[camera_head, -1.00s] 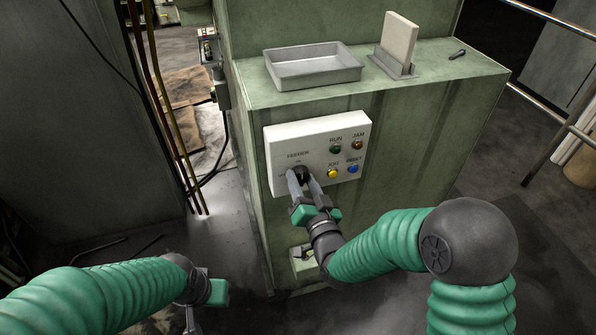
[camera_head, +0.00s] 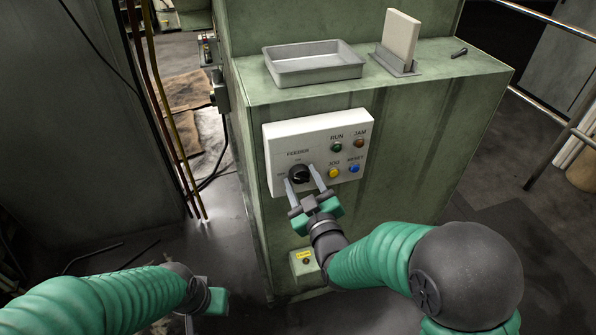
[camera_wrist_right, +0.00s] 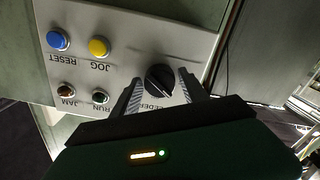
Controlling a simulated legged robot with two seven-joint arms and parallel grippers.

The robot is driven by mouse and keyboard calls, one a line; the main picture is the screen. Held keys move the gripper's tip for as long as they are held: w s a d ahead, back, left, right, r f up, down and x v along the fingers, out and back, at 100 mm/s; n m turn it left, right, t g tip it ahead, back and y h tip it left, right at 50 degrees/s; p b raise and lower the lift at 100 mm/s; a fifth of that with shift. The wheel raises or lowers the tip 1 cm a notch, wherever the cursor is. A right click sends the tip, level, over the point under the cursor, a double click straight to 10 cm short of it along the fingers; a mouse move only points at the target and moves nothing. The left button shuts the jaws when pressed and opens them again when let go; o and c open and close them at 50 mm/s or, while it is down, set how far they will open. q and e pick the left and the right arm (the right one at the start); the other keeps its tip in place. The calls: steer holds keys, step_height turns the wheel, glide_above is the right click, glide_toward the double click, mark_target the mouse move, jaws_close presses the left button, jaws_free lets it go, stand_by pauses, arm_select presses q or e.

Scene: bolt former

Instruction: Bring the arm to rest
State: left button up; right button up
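My right gripper (camera_head: 305,186) is in front of the white control panel (camera_head: 354,124), just below the black feeder knob (camera_head: 299,173). Its two fingers are spread apart with nothing between them. In the right wrist view the open fingers (camera_wrist_right: 160,92) point at the panel, and the feeder knob (camera_wrist_right: 159,80) shows between their tips, seemingly clear of them. My left arm comes in at the lower left. The left gripper (camera_head: 189,325) is low at the bottom edge, mostly cut off, so its fingers cannot be judged.
The panel also has a green RUN button (camera_head: 337,147), a JAM lamp (camera_head: 359,143), a yellow JOG button (camera_head: 334,173) and a blue RESET button (camera_head: 354,168). A grey tray (camera_head: 314,72), a pale plate in a holder (camera_head: 401,38) and a bolt (camera_head: 459,53) sit on the cabinet top.

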steer(key=shift+o, duration=0.6)
steer(key=v, duration=0.8)
steer(key=shift+b, duration=0.45)
